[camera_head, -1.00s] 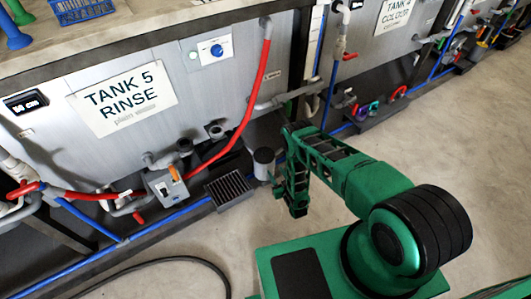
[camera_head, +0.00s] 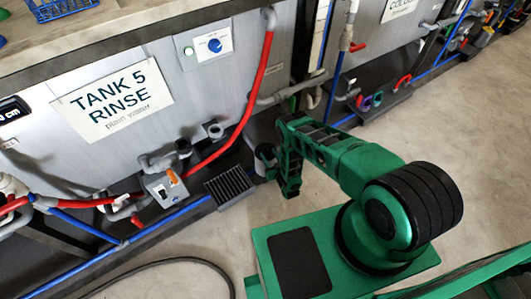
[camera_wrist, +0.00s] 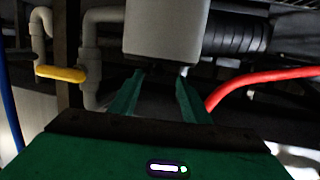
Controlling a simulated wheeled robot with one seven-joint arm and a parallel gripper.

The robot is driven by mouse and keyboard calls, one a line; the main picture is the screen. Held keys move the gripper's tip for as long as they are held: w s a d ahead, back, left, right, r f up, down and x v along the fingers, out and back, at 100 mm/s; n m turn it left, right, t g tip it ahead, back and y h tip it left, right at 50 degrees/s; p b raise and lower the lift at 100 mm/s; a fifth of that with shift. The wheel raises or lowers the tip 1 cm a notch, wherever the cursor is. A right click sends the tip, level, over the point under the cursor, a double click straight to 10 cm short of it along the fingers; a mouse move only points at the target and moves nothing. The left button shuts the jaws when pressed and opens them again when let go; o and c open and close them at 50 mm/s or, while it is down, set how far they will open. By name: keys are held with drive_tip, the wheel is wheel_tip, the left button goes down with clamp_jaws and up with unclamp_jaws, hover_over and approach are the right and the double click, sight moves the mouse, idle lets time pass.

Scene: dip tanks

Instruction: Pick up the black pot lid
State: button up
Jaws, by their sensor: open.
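A dark round top that looks like the black pot lid (camera_head: 265,151) shows in the head view, on a small grey pot beside the tank's foot. My arm's end partly covers it. In the wrist view a pale grey rounded body (camera_wrist: 166,28), likely the pot, stands straight ahead at the top. My gripper (camera_wrist: 158,80) is open, its two green fingers pointing at that body's lower edge with nothing visible between them. I cannot tell whether the fingers touch it. The lid itself is not clear in the wrist view.
The tank 5 wall (camera_head: 140,130) with its pipes stands behind. A red hose (camera_head: 250,100) curves down near my arm, and a black grate (camera_head: 229,186) lies left of the pot. A yellow-handled valve (camera_wrist: 60,74) is at the wrist view's left.

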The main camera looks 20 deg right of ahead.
sight(267, 150)
drive_tip(key=shift+x, duration=2.7)
drive_tip(key=shift+d+r, duration=0.1)
drive_tip(key=shift+d, duration=0.1)
clamp_jaws()
